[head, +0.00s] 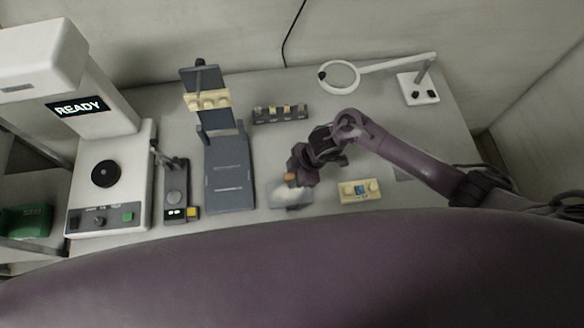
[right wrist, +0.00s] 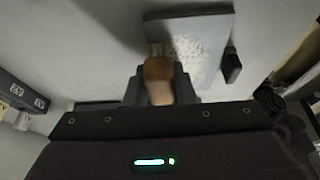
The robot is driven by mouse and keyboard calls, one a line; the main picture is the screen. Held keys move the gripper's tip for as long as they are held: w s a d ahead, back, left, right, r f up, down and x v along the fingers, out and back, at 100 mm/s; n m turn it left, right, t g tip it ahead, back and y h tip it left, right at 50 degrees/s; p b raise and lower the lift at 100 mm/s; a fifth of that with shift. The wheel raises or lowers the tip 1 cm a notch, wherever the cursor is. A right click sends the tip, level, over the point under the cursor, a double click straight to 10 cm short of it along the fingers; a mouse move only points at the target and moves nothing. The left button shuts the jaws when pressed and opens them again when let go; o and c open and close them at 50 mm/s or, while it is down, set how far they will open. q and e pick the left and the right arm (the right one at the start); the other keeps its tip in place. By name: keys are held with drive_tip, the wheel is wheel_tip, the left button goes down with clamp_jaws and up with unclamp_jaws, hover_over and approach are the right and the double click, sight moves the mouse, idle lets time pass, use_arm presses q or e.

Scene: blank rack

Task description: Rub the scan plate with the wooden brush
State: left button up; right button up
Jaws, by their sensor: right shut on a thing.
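The wooden brush (head: 290,178) is in my right gripper (head: 296,172), which is shut on its brown handle. The brush also shows in the right wrist view (right wrist: 158,82), between the fingers (right wrist: 160,85), with its pale bristle end pointing away from me. The scan plate appears to be the light grey plate (head: 290,200) below the gripper. In the right wrist view the plate (right wrist: 212,75) carries a speckled whitish patch. The bristle end is over the plate's left part there; I cannot tell whether it touches. My left gripper is not in view.
A white machine reading READY (head: 140,180) stands left, beside a small grey device (head: 176,190) and a dark stand (head: 230,170). A cream block (head: 359,190) lies right of the plate. A slotted dark rack (head: 281,114) and ring lamp (head: 340,76) are behind.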

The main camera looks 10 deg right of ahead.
sight(297, 195)
drive_tip(key=shift+s+p, duration=0.85)
drive_tip(key=shift+s, duration=1.15)
drive_tip(key=shift+s+f, duration=0.15)
drive_tip(key=shift+s, duration=0.5)
wheel_tip(297, 195, up, 2)
drive_tip(key=shift+w+r+p, duration=0.1)
drive_tip(key=shift+p, duration=0.9)
drive_tip(key=shift+r, duration=1.95)
drive_tip(key=shift+r, duration=0.1)
drive_tip(key=shift+r, duration=1.4)
